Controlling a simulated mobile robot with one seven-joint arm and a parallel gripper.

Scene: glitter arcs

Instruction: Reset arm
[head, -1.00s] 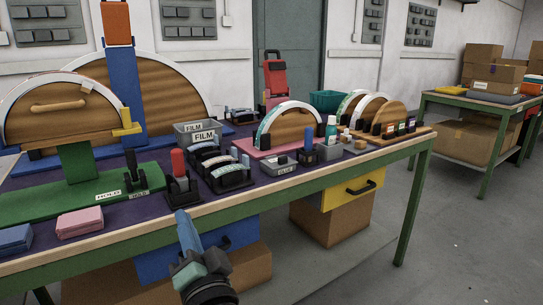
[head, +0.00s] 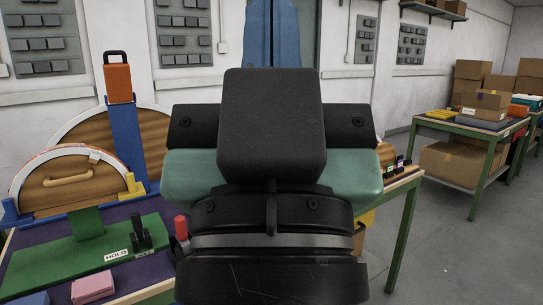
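My gripper (head: 284,22) is raised close in front of the head camera and fills the middle of the view. I see nothing held in the visible part. The gripper is in front of the workbench (head: 140,292) and hides most of its middle and right side.
On the bench's left are a wooden arc piece (head: 75,185), a green HOLD stand (head: 85,262), a blue post (head: 128,145) with an orange top and a pink block (head: 92,287). A second table (head: 462,128) with boxes stands right. Open floor (head: 450,255) lies between.

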